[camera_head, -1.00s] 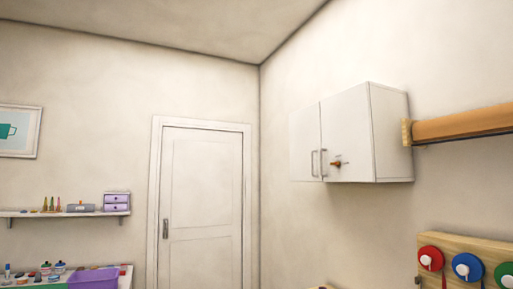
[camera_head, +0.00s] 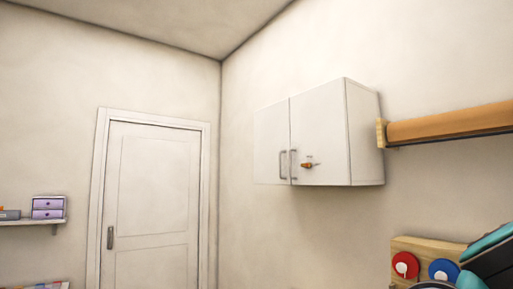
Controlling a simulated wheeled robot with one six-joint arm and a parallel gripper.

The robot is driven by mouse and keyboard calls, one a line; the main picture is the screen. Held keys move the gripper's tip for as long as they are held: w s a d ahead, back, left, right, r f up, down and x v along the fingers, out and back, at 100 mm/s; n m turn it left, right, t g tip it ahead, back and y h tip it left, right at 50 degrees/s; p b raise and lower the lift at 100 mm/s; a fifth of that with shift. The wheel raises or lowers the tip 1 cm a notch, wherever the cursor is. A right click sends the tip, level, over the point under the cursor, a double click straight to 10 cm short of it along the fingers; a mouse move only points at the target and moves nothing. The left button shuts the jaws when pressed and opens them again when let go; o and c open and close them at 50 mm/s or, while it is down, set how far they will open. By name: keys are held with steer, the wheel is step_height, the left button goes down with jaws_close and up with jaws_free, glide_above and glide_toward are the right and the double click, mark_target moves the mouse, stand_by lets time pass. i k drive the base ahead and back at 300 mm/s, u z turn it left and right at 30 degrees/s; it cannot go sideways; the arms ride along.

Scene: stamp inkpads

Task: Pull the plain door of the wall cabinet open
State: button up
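The white wall cabinet (camera_head: 364,135) hangs on the right wall, with two shut doors side by side. The plain door (camera_head: 270,140) is the left one, with a grey bar handle (camera_head: 283,165) near its right edge. A dark and teal part of my arm shows at the lower right, well away from the cabinet. My gripper cannot be made out.
A wooden beam (camera_head: 450,123) sticks out along the wall right of the cabinet. Below it is a wooden board (camera_head: 415,247) with red and blue round pieces. A closed room door (camera_head: 150,205) stands at left, beside a shelf (camera_head: 30,221) with a purple drawer box (camera_head: 48,207).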

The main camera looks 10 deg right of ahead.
mark_target(271, 130)
steer(key=z, duration=0.05)
steer(key=i, duration=0.45)
steer(key=u, duration=1)
steer(key=i, duration=3.4)
steer(key=z, duration=2.2)
